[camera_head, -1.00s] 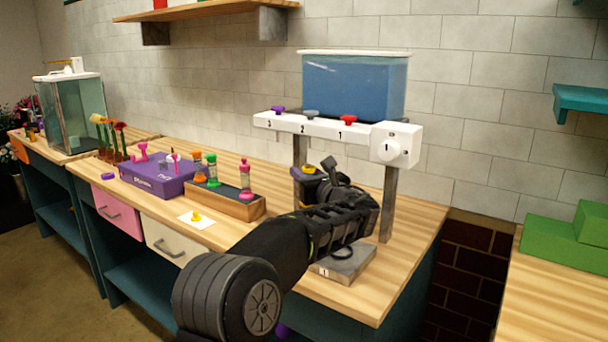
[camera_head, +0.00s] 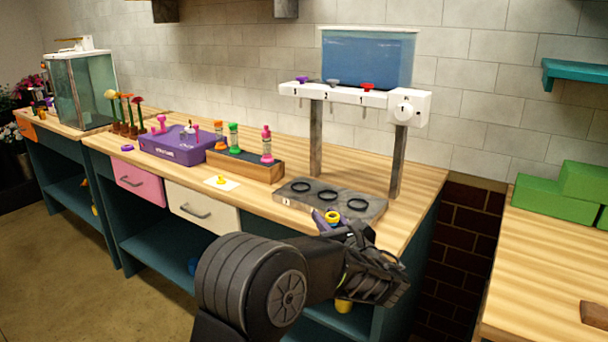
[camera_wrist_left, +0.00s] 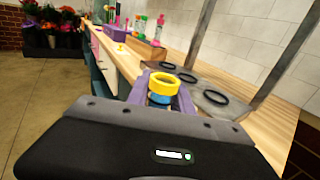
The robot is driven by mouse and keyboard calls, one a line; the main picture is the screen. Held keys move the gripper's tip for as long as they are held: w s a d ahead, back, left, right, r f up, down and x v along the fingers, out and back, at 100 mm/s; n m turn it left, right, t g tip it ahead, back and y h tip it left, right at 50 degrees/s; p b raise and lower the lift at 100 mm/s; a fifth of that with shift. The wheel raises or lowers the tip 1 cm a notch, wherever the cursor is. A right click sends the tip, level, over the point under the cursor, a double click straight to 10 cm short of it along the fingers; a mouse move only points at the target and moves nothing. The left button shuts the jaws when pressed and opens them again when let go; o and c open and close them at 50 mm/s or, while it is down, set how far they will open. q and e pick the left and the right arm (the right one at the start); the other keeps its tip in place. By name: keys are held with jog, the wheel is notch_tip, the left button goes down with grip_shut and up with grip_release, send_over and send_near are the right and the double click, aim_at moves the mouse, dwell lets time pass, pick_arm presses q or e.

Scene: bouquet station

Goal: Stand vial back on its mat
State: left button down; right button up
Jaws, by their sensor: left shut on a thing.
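My left gripper (camera_head: 326,219), with purple fingers, is shut on the vial (camera_head: 333,216). The vial shows a yellow ring at its open top. In the left wrist view the yellow ring (camera_wrist_left: 163,83) and a blue part below it sit between the fingers (camera_wrist_left: 160,92). The vial's lower part is hidden. The gripper is in front of the grey slab, near the bench's front edge. A white mat (camera_head: 232,186) lies left on the bench with a yellow cap (camera_head: 221,180) on it. My right gripper is not in view.
The grey slab (camera_head: 298,202) with black rings stands under the dispenser (camera_head: 340,95) and its two posts. A wooden rack (camera_head: 243,171) with several capped vials and a purple box (camera_head: 168,148) stand behind the mat. Bare bench lies between mat and slab.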

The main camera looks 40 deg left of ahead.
pick_arm(q)
jog(key=s+d+f+m+t, duration=0.1)
jog(key=s+d+f, duration=0.5)
jog(key=d+f, duration=0.2)
jog(key=s+d+f+t, duration=0.1)
jog(key=s+d+f, duration=0.4)
jog(key=d+f, duration=0.3)
jog(key=s+d+r+h+p, duration=0.1)
jog(key=s+d+r+p, duration=0.1)
jog(key=p, duration=0.6)
jog(key=s+d, duration=0.1)
jog(key=s, duration=0.1)
jog(key=shift+s+d+r+g, duration=0.3)
jog(key=shift+s+d+r, duration=0.05)
jog(key=shift+d, duration=0.05)
jog(key=shift+w+d, duration=0.1)
